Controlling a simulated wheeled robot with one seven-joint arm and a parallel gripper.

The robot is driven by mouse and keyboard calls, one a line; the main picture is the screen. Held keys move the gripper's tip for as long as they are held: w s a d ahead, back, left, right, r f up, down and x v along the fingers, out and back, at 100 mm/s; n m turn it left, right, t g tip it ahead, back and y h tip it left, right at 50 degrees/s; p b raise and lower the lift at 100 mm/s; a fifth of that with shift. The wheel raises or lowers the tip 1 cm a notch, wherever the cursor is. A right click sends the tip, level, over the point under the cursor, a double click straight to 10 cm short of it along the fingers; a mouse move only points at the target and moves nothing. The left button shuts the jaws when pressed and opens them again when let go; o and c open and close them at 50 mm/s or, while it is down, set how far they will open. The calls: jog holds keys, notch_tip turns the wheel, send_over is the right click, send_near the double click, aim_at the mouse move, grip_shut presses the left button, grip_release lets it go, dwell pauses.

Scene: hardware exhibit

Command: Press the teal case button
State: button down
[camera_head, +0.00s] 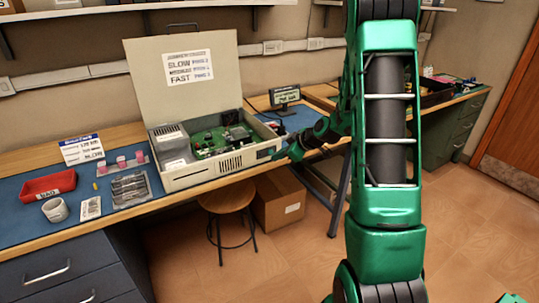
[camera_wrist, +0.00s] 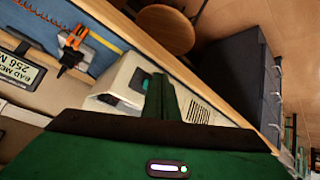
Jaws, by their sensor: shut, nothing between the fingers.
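A beige computer case (camera_head: 225,165) stands on the bench with its lid raised and a green circuit board inside. Its front corner (camera_wrist: 120,75) shows in the wrist view. A small teal button (camera_wrist: 145,82) sits on a dark panel there, partly hidden by my fingers. My gripper (camera_head: 291,153) is shut and empty at the right end of the case front. In the wrist view its green fingers (camera_wrist: 160,96) are together, right beside the button. I cannot tell whether they touch it.
An orange-handled tool (camera_wrist: 73,42) lies on the blue mat. A stool (camera_head: 226,198) and a cardboard box (camera_head: 279,200) are below the bench.

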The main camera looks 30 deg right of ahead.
jog(key=s, duration=0.5)
dwell(0.3)
dwell(0.7)
jog(key=s+a+r+m+g+h, duration=0.1)
jog(key=s+a+r+m+g, duration=0.1)
jog(key=s, duration=1)
jog(key=s+a+r+m+g+h, duration=0.1)
jog(key=s+r+m+g, duration=0.3)
jog(key=s+m, duration=0.3)
jog(key=s+a+r+m+g, duration=0.2)
jog(key=s+r+m, duration=0.3)
jog(key=s, duration=1.1)
jog(key=shift+s+a+r+g+h, duration=0.3)
jog(key=shift+s+g+h, duration=0.1)
jog(key=shift+g, duration=0.2)
jog(key=shift+w, duration=0.1)
